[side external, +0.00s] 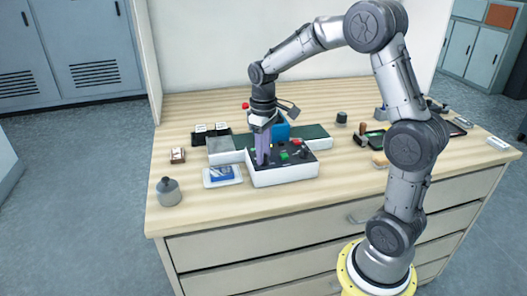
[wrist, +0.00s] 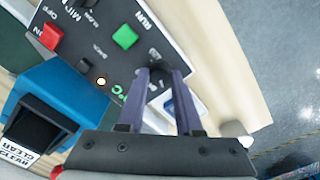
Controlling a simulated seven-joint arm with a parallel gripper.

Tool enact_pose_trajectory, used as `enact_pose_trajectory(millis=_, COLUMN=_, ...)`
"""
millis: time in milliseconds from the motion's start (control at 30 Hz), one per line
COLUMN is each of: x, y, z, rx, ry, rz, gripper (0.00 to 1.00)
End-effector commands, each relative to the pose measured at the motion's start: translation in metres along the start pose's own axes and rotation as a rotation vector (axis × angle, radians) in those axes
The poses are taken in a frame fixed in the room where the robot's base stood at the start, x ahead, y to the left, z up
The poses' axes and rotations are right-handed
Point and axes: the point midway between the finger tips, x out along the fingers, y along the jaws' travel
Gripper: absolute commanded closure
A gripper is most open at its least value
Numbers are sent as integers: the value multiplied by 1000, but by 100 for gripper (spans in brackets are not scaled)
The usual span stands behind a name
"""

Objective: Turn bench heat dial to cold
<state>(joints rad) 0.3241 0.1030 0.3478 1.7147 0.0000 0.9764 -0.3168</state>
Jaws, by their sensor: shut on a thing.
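The control box (side external: 285,174) stands on the bench, white with a black top. In the wrist view its black panel (wrist: 140,62) carries a green button (wrist: 125,37), a red button (wrist: 51,36) and a small lit lamp (wrist: 101,82). My gripper (wrist: 156,76) points down at the panel's left end in the side view, where its purple fingers (side external: 262,158) also show. It is shut on a dark dial (wrist: 158,75) on the panel. The fingers partly cover the dial, and I cannot read its setting. The dial is hidden in the side view.
A blue machine (side external: 279,131) stands behind the box. Stamps and pads (side external: 375,139) lie to the right. The front bench strip is mostly clear.

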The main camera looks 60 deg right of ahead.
Motion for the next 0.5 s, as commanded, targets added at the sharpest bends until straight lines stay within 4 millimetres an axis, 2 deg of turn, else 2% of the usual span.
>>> enact_pose_trajectory(millis=200, x=-1, y=0, z=0, rx=-181, ry=2, rz=1, gripper=100)
enact_pose_trajectory(millis=500, x=-1, y=0, z=0, rx=-348, ry=2, rz=1, gripper=100)
